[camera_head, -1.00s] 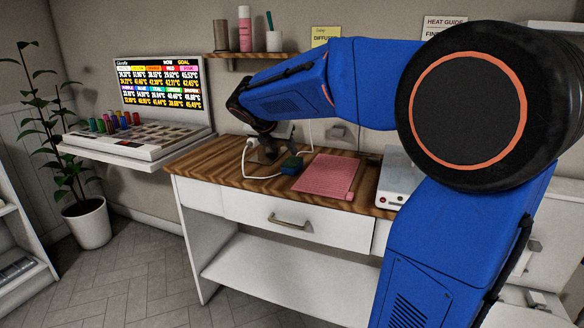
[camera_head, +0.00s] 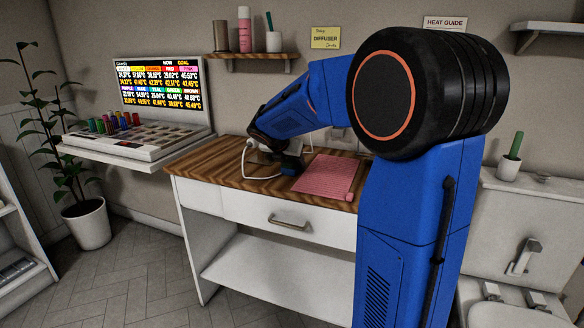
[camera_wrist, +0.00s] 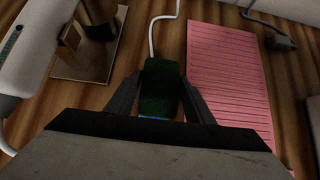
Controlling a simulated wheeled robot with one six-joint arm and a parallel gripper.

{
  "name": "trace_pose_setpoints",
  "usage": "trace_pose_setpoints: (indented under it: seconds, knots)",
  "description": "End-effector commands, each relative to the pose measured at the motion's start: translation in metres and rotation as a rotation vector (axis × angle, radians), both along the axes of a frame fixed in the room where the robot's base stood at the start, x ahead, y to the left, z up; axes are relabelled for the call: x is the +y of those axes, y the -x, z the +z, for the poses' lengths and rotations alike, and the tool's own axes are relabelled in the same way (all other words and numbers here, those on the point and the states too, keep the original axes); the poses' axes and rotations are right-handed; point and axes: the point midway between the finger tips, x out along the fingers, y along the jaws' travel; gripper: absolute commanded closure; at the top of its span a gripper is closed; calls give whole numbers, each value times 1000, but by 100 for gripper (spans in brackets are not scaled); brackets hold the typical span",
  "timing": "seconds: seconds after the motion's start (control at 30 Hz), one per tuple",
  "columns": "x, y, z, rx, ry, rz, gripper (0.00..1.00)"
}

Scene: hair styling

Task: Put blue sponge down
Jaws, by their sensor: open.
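The blue sponge (camera_wrist: 161,88) lies on the wooden tabletop just left of the pink mat (camera_wrist: 228,85). In the wrist view its top looks dark green, with a thin blue edge at the near end. My gripper (camera_wrist: 162,80) is open, with one finger on each side of the sponge; I cannot tell whether either finger touches it. In the head view the sponge (camera_head: 290,170) shows as a small dark block below my gripper (camera_head: 290,154), partly hidden by it.
A white cord (camera_wrist: 153,35) runs past the sponge's far end. A metal plate (camera_wrist: 88,55) with upright pieces and a white appliance (camera_wrist: 25,50) stand to the left. The pink mat lies close on the right, with a dark cable end (camera_wrist: 275,38) beyond it.

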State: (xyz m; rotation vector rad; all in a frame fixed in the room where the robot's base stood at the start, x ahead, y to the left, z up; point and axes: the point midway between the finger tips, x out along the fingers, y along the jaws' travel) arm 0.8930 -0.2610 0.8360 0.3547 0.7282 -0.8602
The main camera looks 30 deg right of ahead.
Motion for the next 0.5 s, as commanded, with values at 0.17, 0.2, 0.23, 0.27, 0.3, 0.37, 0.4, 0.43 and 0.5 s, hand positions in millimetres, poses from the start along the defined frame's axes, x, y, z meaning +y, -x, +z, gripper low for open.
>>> trace_pose_setpoints:
  seconds: [0.17, 0.2, 0.23, 0.27, 0.3, 0.37, 0.4, 0.43, 0.5]
  knots:
    - [-2, -2, -3, -1, 0, -1, 52]
    - [-2, -2, -3, -1, 0, -1, 52]
    - [-2, -2, -3, -1, 0, -1, 52]
    - [-2, -2, -3, -1, 0, -1, 55]
    - [-2, -2, -3, -1, 0, -1, 64]
    - [-2, -2, -3, -1, 0, -1, 78]
    - [-2, -2, -3, -1, 0, -1, 78]
    - [-2, -2, -3, -1, 0, -1, 78]
    - [-2, -2, -3, -1, 0, -1, 82]
